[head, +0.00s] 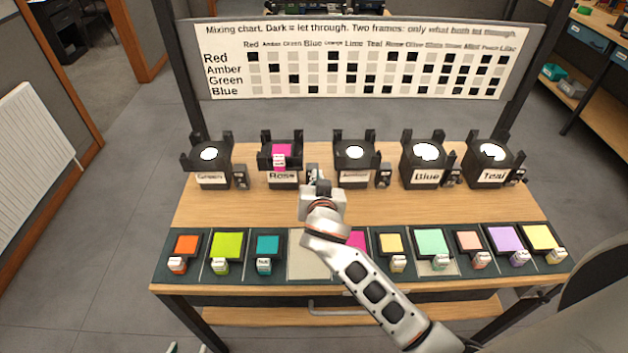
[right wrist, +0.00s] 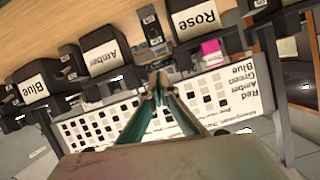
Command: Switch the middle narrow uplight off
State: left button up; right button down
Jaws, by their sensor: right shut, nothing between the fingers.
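Five black uplights stand in a row at the back of the table, labelled Green (head: 209,179), Rose (head: 282,177), Amber (head: 355,175), Blue (head: 427,177) and Teal (head: 493,175). Rose holds a bright pink filter (head: 281,151); the others show white lit tops. Small switch boxes stand right of the lamps; Amber's switch (head: 383,176) is clear. My right gripper (head: 315,178) is shut and empty between Rose and Amber, partly hiding Rose's switch. In the right wrist view its fingertips (right wrist: 160,80) point toward that switch (right wrist: 152,30); contact is unclear. My left gripper's fingertips (head: 187,349) show apart at the bottom edge.
A mixing chart board (head: 360,65) stands behind the lamps. A front tray (head: 215,273) holds several coloured filter frames with white tags, with one bare slot (head: 308,262) left of my right forearm. The wooden strip between lamps and tray is clear apart from my arm.

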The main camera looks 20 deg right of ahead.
pick_arm(q)
jog(key=shift+s+a+p, duration=0.15)
jog(key=shift+a+p, duration=0.1)
jog(key=shift+p, duration=0.1)
pick_arm(e)
jog(key=w+f, duration=0.4)
jog(key=f, duration=0.1)
jog(key=shift+d+f, duration=0.2)
jog(key=shift+f, duration=0.15)
pick_arm(q)
jog(key=shift+f, duration=0.15)
